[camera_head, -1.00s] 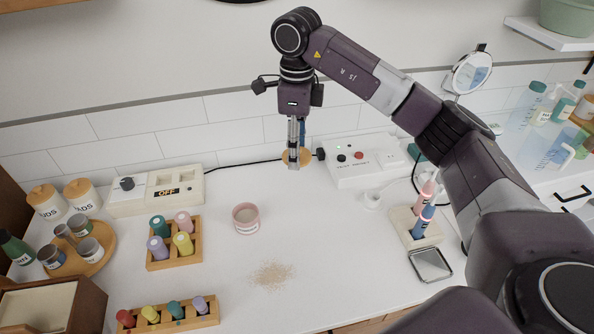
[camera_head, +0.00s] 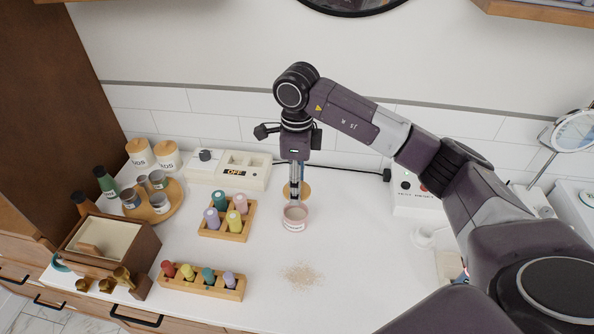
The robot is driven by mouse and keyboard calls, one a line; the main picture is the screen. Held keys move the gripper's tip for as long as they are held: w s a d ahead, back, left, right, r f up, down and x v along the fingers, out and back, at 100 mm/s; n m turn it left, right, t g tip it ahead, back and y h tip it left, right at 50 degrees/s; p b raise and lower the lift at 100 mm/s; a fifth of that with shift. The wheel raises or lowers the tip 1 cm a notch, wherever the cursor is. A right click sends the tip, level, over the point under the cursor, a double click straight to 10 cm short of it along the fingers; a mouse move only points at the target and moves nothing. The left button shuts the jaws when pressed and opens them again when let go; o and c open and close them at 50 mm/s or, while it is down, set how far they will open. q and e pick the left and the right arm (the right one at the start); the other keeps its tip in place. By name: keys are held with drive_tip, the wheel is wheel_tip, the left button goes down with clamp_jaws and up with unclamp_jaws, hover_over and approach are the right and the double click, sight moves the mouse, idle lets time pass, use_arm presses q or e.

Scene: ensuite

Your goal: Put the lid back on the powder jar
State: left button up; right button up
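The powder jar (camera_head: 295,224) is a small pink open-topped cup standing upright on the white counter. My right gripper (camera_head: 294,196) points down just behind and above it in the head view, its fingertips overlapping the jar's far rim in the picture. A round tan lid (camera_head: 305,190) shows around the fingers as a disc facing the camera, so it looks tilted up rather than level. The fingers seem closed on it, though they hide its middle. I cannot tell whether the lid touches the jar. My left gripper is not in view.
Spilled powder (camera_head: 302,275) lies in front of the jar. A wooden bottle rack (camera_head: 228,233) stands left of it, a second rack (camera_head: 200,286) nearer. A white switch box (camera_head: 412,200) is at the right.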

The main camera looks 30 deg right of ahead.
drive_tip(key=shift+a+f, duration=0.1)
drive_tip(key=shift+f, duration=0.4)
drive_tip(key=shift+f+b, duration=0.3)
drive_tip(key=shift+b, duration=0.1)
drive_tip(key=shift+w+a+f, duration=0.1)
drive_tip(key=shift+f, duration=0.25)
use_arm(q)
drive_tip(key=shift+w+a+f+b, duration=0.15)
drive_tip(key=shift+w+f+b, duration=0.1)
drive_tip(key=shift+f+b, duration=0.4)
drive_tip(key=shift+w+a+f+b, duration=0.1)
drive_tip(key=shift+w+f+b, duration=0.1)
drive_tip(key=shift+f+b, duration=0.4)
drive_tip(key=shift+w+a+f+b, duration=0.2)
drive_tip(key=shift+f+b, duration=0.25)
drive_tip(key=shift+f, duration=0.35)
use_arm(e)
drive_tip(key=shift+f, duration=2.2)
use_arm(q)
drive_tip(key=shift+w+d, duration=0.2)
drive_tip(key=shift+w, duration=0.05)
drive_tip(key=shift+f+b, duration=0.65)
use_arm(e)
drive_tip(key=shift+f, duration=0.1)
